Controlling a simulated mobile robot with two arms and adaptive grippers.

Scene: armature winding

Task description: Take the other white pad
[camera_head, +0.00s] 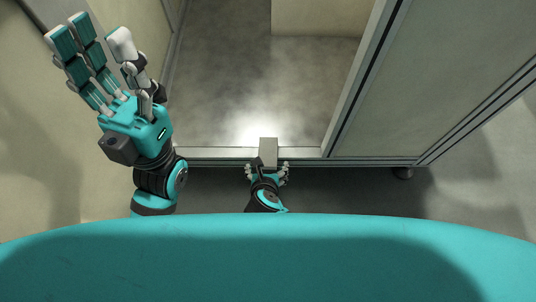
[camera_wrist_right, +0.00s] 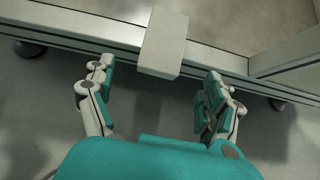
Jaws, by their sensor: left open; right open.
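A pale grey-white block (camera_head: 268,152), which looks like the white pad, sits at the lower rail of a frame in the head view. The right wrist view shows the pad (camera_wrist_right: 164,40) lying across the rail, its near end sticking out over the floor. My right gripper (camera_head: 267,170) is open and empty just below the pad. In the right wrist view its spread fingers (camera_wrist_right: 159,73) flank the pad's near end, with a gap on both sides. My left gripper (camera_head: 92,40) is open and empty at the upper left, fingers pointing up, away from the pad. No second pad is visible.
A metal rail (camera_head: 215,153) runs along the front of a recessed bay with a grey floor (camera_head: 225,90). A framed panel (camera_head: 440,80) stands to the right, with a dark caster (camera_head: 402,173) below it. A beige wall (camera_head: 35,140) is close to my left arm.

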